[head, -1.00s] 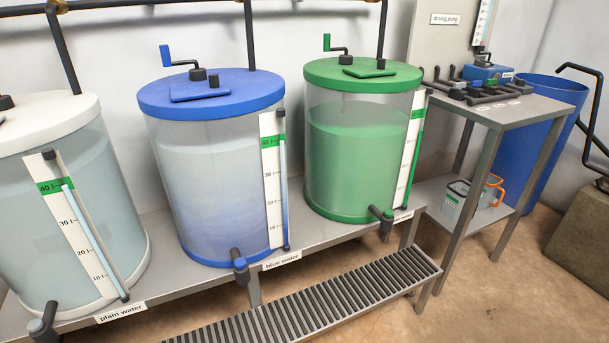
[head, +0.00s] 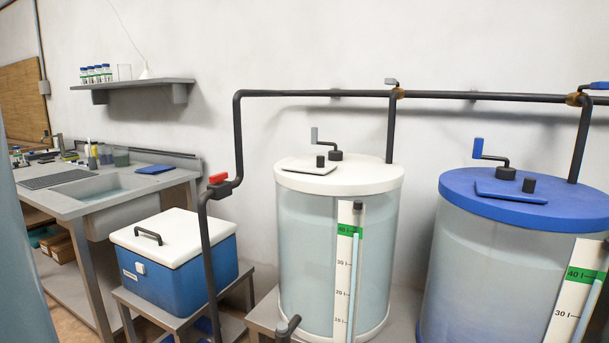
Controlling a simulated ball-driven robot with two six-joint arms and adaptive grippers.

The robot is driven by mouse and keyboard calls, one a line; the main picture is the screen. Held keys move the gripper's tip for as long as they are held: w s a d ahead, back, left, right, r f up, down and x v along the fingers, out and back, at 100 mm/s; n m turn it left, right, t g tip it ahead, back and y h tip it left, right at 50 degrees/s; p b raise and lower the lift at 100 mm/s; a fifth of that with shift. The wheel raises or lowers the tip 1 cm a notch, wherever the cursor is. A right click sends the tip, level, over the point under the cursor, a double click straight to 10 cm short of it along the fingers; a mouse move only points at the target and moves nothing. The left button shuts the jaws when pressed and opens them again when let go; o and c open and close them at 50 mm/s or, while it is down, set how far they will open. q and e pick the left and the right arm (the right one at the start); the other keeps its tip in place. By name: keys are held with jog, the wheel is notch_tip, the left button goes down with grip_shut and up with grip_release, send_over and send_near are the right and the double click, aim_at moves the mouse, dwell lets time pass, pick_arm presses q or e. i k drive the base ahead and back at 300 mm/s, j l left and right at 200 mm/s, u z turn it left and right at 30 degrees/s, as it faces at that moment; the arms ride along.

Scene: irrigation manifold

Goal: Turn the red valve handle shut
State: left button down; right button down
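The red valve handle (head: 218,178) is on the dark pipe (head: 238,140) left of the white-lidded tank. It sits at a joint about level with that tank's lid. From this distance I cannot tell clearly how the handle is turned relative to the pipe. Neither of my grippers is in view.
The plain-water tank (head: 300,240) and the blue-lidded tank (head: 470,260) stand to the right. A blue cooler (head: 180,270) with a white lid stands left of the pipe on a low stand. A sink bench (head: 150,178) is at the far left, below a wall shelf (head: 135,83).

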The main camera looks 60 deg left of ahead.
aim_at(218, 178)
jog(key=u, duration=2.3)
